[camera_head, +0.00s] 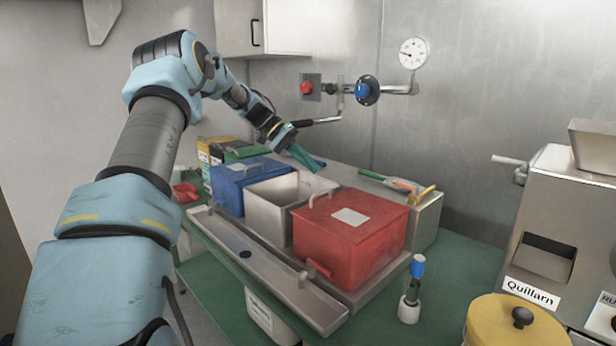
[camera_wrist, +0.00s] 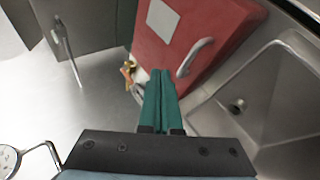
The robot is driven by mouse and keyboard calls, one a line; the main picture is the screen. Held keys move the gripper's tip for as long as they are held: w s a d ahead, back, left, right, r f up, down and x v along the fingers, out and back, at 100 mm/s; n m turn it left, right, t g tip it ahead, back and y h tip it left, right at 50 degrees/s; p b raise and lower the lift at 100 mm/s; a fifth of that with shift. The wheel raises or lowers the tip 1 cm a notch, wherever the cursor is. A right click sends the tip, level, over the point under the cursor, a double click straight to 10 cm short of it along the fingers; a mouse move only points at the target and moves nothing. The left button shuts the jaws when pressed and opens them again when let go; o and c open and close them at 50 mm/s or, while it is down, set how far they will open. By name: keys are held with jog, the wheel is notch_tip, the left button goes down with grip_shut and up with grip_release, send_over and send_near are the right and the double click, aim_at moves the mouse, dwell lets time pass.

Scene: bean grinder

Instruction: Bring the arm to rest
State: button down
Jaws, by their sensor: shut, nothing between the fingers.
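My gripper (camera_head: 304,158) reaches out above the row of bins, at the back edge of the open metal bin. Its green fingers also show in the wrist view (camera_wrist: 159,75), closed together with nothing between them. My arm extends from the lower left, up and then down to the gripper. In the wrist view the red bin (camera_wrist: 190,30) with its handle lies beyond the fingertips. I cannot tell the exact gap between the fingers and the bins.
A red lidded bin (camera_head: 345,238), an open metal bin (camera_head: 268,214) and a blue bin (camera_head: 232,181) stand in a row. A wall pipe with a blue valve (camera_head: 367,90) is behind the gripper. A grinder (camera_head: 563,225) and yellow canister (camera_head: 512,325) stand right. A brush (camera_head: 411,290) stands in front.

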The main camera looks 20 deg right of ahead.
jog(key=w+f+b+v, duration=0.1)
jog(key=v, duration=0.6)
jog(key=s+a+f+n+t+y, duration=0.2)
jog(key=s+a+f, duration=0.3)
jog(key=s, duration=0.5)
jog(key=s+a+f+n+t+y, duration=0.2)
jog(key=s+a+f+y, duration=0.1)
jog(key=s+a, duration=0.7)
jog(key=s+a+f+n+t+y, duration=0.2)
jog(key=s+a+f+y, duration=0.1)
jog(key=s+a+f, duration=0.3)
jog(key=s+a, duration=0.2)
jog(key=s, duration=0.2)
jog(key=shift+a+f+n, duration=0.25)
jog(key=shift+f+n, duration=0.05)
jog(key=shift+f, duration=0.05)
